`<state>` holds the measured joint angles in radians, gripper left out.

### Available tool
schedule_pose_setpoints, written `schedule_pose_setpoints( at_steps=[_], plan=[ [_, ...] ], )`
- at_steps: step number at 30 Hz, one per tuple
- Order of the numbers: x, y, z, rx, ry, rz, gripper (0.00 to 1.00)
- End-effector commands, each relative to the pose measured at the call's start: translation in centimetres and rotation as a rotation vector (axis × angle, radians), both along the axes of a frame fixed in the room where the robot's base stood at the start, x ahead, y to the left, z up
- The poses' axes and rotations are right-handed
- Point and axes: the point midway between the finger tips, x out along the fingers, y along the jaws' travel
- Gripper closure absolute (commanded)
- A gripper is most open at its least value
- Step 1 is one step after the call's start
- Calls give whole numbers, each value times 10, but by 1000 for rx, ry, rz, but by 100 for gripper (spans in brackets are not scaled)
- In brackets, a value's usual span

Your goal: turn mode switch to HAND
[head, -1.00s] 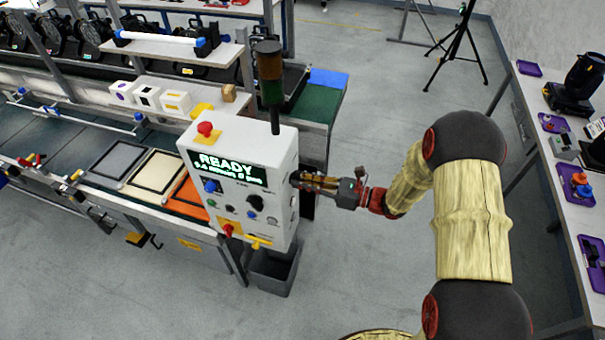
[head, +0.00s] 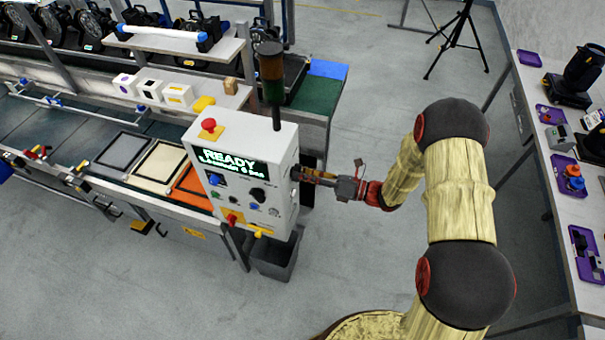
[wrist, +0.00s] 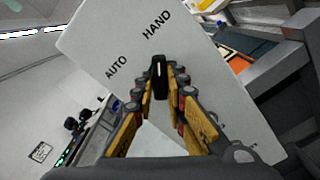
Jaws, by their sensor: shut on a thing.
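The mode switch (wrist: 159,75) is a black knob with a white pointer line, on a white panel face marked AUTO and HAND in the wrist view. In the head view my gripper (head: 301,173) reaches the right side of the white control box (head: 285,150). The switch is hidden there by the fingers.
A grey bin (head: 275,258) stands below.

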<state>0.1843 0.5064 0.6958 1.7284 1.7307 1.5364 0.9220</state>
Motion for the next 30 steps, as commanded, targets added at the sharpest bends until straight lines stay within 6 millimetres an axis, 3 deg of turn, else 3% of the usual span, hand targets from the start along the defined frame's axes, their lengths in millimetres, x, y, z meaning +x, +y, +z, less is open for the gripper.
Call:
schedule_pose_setpoints(
  at_steps=[8, 9, 18, 30],
  plan=[
    [0, 0, 0, 0, 1, -1, 100],
    [0, 0, 0, 0, 1, -1, 84],
    [0, 0, 0, 1, 0, -1, 68],
    [-2, -9, 0, 1, 0, -3, 68]
  ],
)
